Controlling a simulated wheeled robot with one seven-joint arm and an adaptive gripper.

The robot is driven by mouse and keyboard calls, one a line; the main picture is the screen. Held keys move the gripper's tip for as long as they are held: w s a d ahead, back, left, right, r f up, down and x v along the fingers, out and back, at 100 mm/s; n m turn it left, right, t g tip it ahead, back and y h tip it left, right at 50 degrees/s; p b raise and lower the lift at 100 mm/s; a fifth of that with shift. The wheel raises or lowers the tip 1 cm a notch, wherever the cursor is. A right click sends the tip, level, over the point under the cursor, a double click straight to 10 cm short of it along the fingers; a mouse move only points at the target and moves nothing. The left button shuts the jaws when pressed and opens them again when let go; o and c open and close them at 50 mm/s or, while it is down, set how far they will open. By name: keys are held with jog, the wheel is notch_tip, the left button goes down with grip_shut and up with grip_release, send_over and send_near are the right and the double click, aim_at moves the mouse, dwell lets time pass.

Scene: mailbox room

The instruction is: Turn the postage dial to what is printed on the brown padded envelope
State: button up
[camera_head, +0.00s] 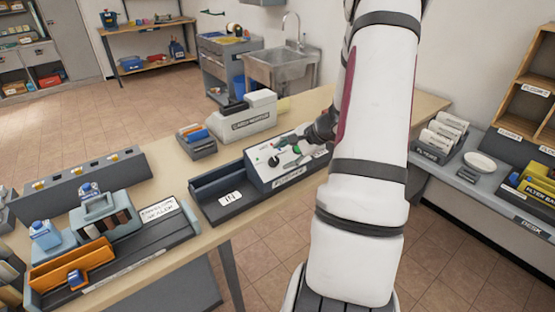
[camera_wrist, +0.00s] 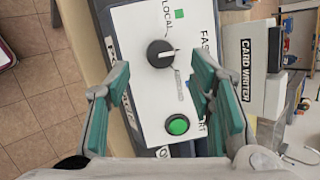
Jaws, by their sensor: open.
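The postage dial (camera_wrist: 157,55) is a round black knob on a white panel (camera_wrist: 143,100) in the wrist view. Its white pointer line points right, toward lettering that starts "FAS". "LOCAL" is printed above the dial, beside a green square. A green button (camera_wrist: 177,125) sits below it. My gripper (camera_wrist: 160,72) is open, its teal fingers on either side of the dial and apart from it. In the head view, the machine (camera_head: 262,178) stands on the table, with my gripper (camera_head: 291,153) over its panel. I cannot make out a brown padded envelope in either view.
A tray marked "IN" (camera_head: 207,190) adjoins the machine on the left. A card writer (camera_head: 246,122) stands behind it; it also shows in the wrist view (camera_wrist: 244,80).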

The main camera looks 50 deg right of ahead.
aim_at(276, 160)
jog(key=shift+x, duration=2.4)
jog(key=shift+r, duration=0.1)
jog(key=c, duration=1.2)
